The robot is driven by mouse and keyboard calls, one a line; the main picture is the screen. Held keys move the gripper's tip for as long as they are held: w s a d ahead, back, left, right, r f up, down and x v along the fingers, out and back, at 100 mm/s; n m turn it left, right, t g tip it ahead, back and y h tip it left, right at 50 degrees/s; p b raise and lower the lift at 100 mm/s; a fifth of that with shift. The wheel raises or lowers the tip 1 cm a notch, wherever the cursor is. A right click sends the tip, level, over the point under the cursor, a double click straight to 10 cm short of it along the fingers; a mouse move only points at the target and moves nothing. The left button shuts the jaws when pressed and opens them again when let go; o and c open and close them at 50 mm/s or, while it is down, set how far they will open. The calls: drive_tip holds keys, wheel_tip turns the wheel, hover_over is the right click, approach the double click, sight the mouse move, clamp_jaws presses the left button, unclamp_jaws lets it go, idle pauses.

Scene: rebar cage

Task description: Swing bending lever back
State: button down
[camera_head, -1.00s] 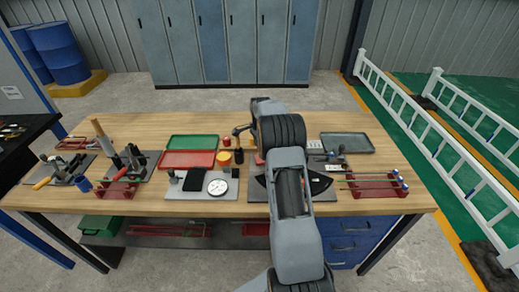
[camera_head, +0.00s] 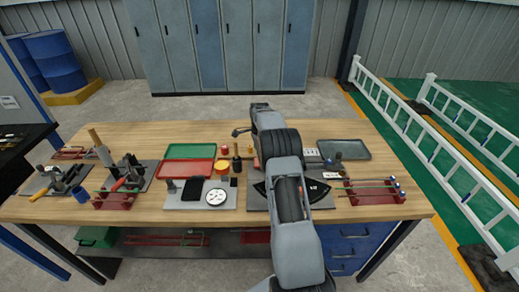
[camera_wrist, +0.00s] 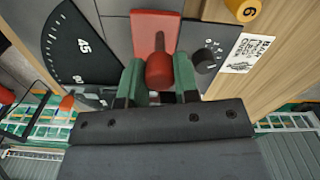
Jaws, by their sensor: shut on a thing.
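In the wrist view, the red bending lever (camera_wrist: 158,66) shows its rounded handle end between the green fingers of my gripper (camera_wrist: 159,88), which is shut on it. A broader red piece stands behind the handle. A black angle scale (camera_wrist: 72,48) marked 45 and 90 lies to the left of the handle. In the head view, the bender's grey base plate (camera_head: 257,202) and its black scale (camera_head: 318,188) lie on the bench, partly behind my arm. My fingers and the lever handle are hidden there.
A black dial knob (camera_wrist: 205,61) and a printed card (camera_wrist: 248,53) are close right of the fingers. A red rack (camera_head: 372,192) with rods stands right of the bender. A white round gauge (camera_head: 216,197) lies left. Green (camera_head: 190,150) and red (camera_head: 187,168) trays are farther left.

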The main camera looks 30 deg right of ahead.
drive_tip(key=c, duration=1.1)
unclamp_jaws()
drive_tip(key=shift+w+d, duration=0.15)
drive_tip(key=shift+d, duration=0.05)
drive_tip(key=shift+o, duration=1.2)
drive_tip(key=shift+a, duration=0.15)
drive_tip(key=shift+r, duration=0.15)
wheel_tip(320, 180, up, 14)
drive_tip(key=shift+f+b, duration=0.2)
drive_tip(key=shift+b, duration=0.1)
